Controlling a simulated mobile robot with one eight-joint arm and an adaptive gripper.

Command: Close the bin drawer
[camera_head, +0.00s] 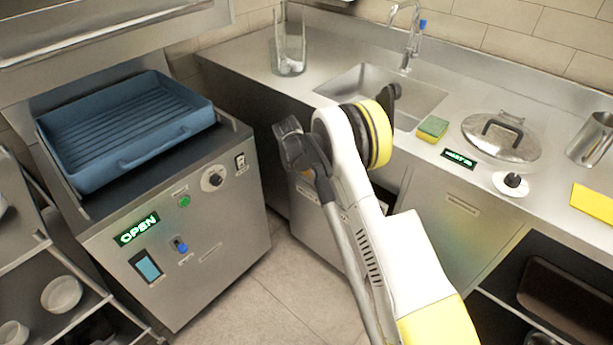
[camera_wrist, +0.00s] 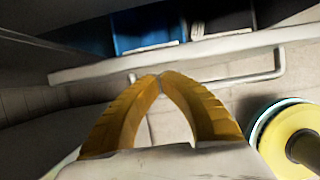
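In the wrist view the bin drawer (camera_wrist: 95,69) stands open, its pale front edge running across the picture. A blue bin (camera_wrist: 135,32) and a dark bin with something white in it (camera_wrist: 225,18) show inside. A bar handle (camera_wrist: 250,77) is on the drawer front. My gripper (camera_wrist: 155,76) has its yellow fingers together at the tips, with nothing seen between them. The tips overlap the drawer front in the picture beside the handle; I cannot tell whether they touch. In the head view my arm hides the gripper and most of the drawer area.
A steel machine (camera_head: 190,240) with a blue tray (camera_head: 140,125) and a lit OPEN display stands at left. The counter (camera_head: 330,75) holds a sink, sponge (camera_head: 432,128), lidded well (camera_head: 500,137) and knob. Bare tiled floor (camera_head: 285,290) lies between the machine and counter.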

